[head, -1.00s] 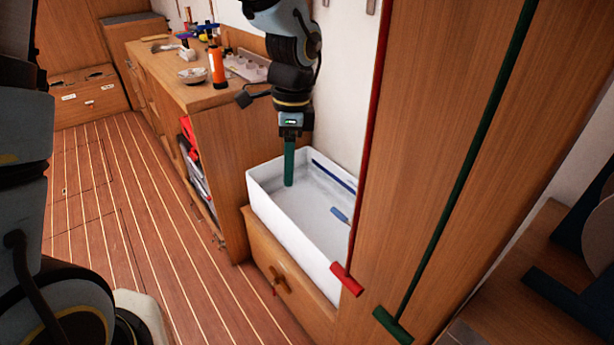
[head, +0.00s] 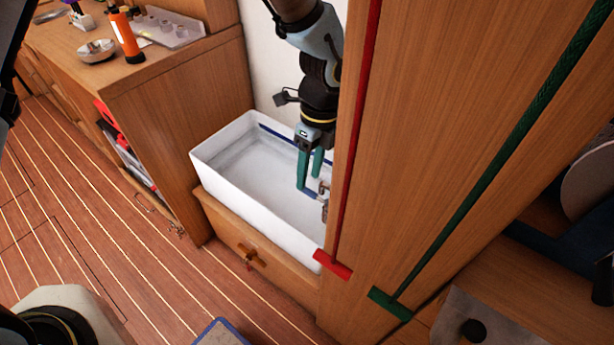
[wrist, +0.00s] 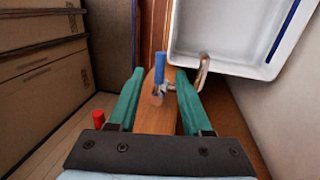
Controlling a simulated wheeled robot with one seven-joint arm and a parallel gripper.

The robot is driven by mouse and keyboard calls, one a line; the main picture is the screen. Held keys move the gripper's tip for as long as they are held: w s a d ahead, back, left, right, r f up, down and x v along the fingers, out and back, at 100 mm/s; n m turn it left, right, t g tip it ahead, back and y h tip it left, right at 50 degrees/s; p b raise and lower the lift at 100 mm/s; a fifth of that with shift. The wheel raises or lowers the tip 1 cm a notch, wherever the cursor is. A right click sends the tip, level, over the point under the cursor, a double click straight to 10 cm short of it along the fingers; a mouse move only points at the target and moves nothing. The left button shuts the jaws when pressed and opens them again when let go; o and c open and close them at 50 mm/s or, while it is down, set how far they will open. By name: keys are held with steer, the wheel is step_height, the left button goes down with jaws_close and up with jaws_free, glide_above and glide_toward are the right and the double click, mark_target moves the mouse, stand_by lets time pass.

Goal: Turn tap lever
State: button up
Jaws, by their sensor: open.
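The tap lever (wrist: 158,78) is a blue handle standing between the two teal fingertips of my gripper (wrist: 160,72) in the wrist view. It leans slightly and sits nearer the middle, with gaps to both fingers. The metal tap spout (wrist: 204,70) curves up just right of the right fingertip. In the head view my gripper (head: 309,180) points down over the right end of the white basin (head: 218,180). The blue lever (head: 308,194) shows just below the fingers, beside the metal tap (head: 325,190). My gripper is open; contact with the lever cannot be told.
A tall wooden panel (head: 430,120) with red (head: 352,150) and green (head: 490,160) lines stands close to the right of my arm. The basin's left interior is clear.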

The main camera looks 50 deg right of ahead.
mark_target(314, 196)
steer(key=shift+a+f, duration=0.15)
steer(key=shift+f, duration=0.55)
steer(key=shift+a+f, duration=0.15)
steer(key=shift+f, duration=0.55)
jaws_close()
stand_by(0.4)
